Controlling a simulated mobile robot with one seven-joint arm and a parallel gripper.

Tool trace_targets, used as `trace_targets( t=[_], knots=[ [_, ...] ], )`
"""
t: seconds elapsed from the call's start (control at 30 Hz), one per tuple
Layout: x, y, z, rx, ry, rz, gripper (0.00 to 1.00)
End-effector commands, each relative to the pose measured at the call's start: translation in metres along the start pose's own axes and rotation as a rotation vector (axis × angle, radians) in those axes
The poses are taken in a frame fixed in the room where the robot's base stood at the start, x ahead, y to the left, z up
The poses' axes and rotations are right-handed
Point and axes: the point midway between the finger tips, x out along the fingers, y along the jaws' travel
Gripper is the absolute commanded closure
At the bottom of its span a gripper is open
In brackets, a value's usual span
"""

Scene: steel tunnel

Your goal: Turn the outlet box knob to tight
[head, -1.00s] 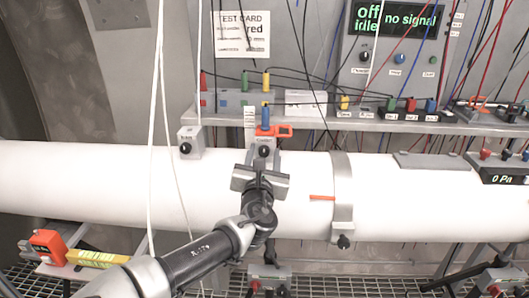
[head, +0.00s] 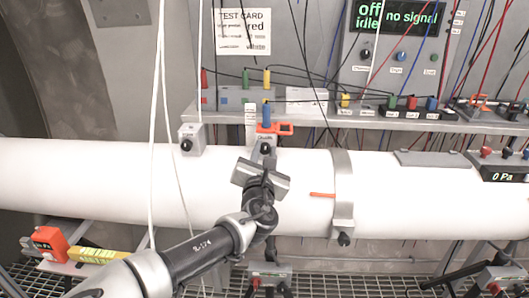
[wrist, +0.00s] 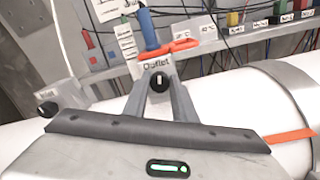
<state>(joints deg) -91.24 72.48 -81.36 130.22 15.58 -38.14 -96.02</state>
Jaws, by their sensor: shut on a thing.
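The outlet box (head: 274,138) is a small grey box on top of the white pipe, labelled "Outlet", with a blue plug and an orange piece at its top. It also shows in the wrist view (wrist: 150,66). Its round black knob (wrist: 159,79) faces me and carries a white pointer mark, close to upright in the wrist view. My gripper (wrist: 160,88) has one finger on each side of the knob and is shut on it. The fingers hide the knob's sides. In the head view the gripper (head: 266,155) is rolled, its right side lower. I cannot read any tight mark.
Another small box with a black knob (head: 186,145) sits on the pipe to the left. A metal clamp band (head: 343,190) and an orange strip (head: 322,195) are to the right. A shelf with plugs and cables (head: 350,122) runs behind. White cords hang at the left.

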Motion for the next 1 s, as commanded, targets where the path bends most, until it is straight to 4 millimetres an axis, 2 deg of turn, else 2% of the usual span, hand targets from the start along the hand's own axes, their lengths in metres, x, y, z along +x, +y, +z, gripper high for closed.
trace_targets(
  t=[1.0],
  knots=[
    [0.0007,-0.0012,0.0009,0.968,-0.002,0.002,0.98]
  ],
)
